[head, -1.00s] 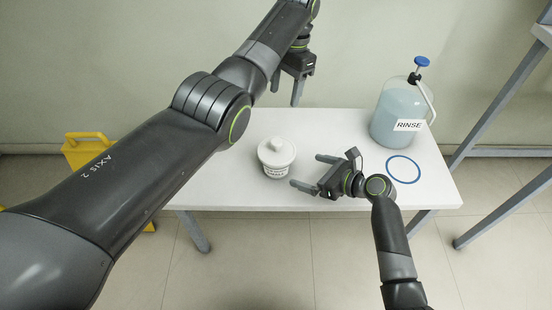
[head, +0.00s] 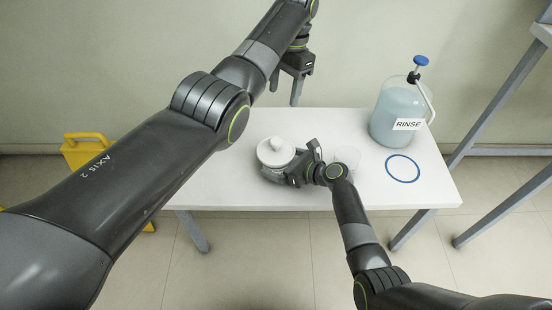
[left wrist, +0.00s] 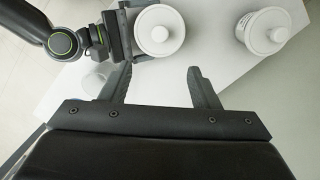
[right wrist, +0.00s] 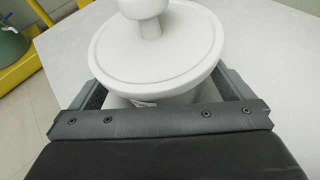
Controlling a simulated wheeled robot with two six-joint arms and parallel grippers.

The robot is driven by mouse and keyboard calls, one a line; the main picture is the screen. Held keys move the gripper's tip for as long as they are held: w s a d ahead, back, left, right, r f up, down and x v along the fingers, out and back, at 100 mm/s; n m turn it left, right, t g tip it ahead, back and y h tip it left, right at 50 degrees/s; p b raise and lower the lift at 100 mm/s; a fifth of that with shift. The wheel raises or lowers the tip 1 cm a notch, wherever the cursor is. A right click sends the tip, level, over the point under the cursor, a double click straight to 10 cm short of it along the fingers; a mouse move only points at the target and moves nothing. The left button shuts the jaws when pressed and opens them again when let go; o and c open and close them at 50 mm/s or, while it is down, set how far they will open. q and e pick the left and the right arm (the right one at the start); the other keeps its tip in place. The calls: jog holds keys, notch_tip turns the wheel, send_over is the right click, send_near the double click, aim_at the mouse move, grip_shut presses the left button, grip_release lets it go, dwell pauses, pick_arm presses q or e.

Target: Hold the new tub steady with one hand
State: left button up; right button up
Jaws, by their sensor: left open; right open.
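A white lidded tub (head: 275,151) with a round knob stands upright on the white table. My right gripper (head: 284,168) is open around its body, below the lid rim. In the right wrist view the tub (right wrist: 155,45) sits between the two fingers; whether they touch it is hidden under the lid. In the left wrist view this tub (left wrist: 158,30) has a second white lidded tub (left wrist: 264,32) to its right; that one is hidden behind my left arm in the head view. My left gripper (head: 285,88) is open and empty, high above the table's back.
A clear jug of bluish liquid labelled RINSE (head: 398,110) with a blue pump stands at the back right. A blue ring (head: 403,181) marks the table before it. A faint clear round item (head: 347,156) lies right of my right gripper. Grey shelf posts stand right.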

jog(key=c, duration=1.3)
pick_arm(q)
jog(key=t+h, duration=0.2)
jog(key=h, duration=0.1)
send_near(276, 141)
jog(key=f, duration=0.3)
jog(key=d+f, duration=0.1)
jog(key=f, duration=0.6)
jog(key=shift+w+d+f, duration=0.2)
jog(key=shift+w+f, duration=0.1)
jog(key=shift+w, duration=0.1)
jog(key=shift+c, duration=0.5)
jog(key=c, duration=1.1)
